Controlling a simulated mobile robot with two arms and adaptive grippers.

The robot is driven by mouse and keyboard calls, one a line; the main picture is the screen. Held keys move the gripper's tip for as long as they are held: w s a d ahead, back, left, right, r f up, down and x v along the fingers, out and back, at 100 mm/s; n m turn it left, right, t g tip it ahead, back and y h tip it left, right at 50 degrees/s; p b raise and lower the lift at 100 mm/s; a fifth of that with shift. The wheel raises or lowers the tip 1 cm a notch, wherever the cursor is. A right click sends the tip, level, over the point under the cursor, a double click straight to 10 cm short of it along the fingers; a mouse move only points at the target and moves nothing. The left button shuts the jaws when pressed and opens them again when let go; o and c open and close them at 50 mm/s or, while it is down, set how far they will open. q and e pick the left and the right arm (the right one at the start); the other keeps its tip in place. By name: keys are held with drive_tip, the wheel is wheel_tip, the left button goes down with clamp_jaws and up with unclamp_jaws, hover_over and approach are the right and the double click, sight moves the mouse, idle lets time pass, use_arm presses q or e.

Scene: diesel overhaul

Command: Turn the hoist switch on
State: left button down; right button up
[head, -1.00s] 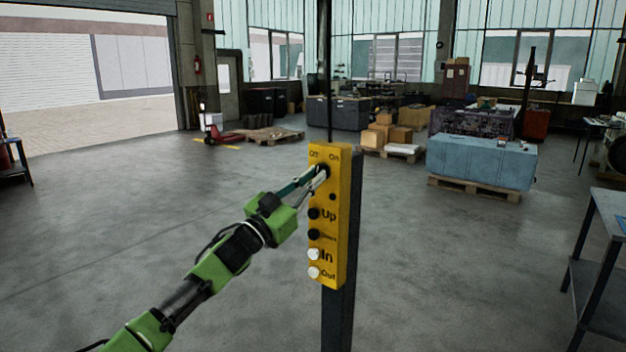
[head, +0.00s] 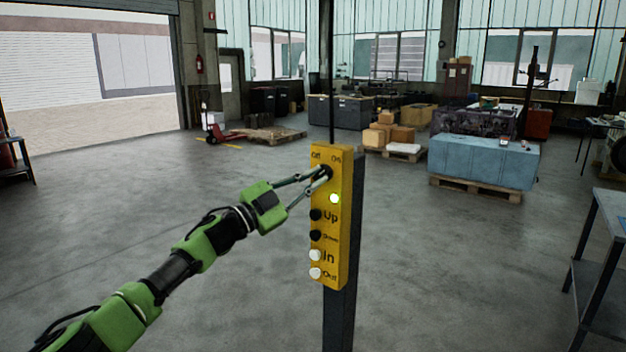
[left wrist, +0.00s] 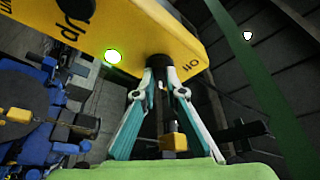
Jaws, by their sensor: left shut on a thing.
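The yellow hoist control box (head: 345,225) stands on a dark post, with "Off" and "On" marked at its top. The dark hoist switch (head: 327,171) sits below these words. A lamp (head: 334,198) under the switch glows green; it also glows in the left wrist view (left wrist: 112,56). My left gripper (head: 323,177) reaches the switch from the left. In the left wrist view its teal and grey fingertips (left wrist: 159,68) are closed around the dark knob (left wrist: 158,60). The fingers partly cover the knob. My right gripper is not in view.
Below the lamp are black buttons and two white buttons (head: 315,255). A dark cable rises above the box. A grey table (head: 610,215) stands at the right. A blue-covered load (head: 483,160) on a pallet and cardboard boxes (head: 380,135) are behind. The floor around the post is clear.

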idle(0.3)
use_arm(q)
drive_tip(key=c, duration=2.1)
unclamp_jaws()
drive_tip(key=v, duration=1.2)
drive_tip(key=shift+w, duration=0.1)
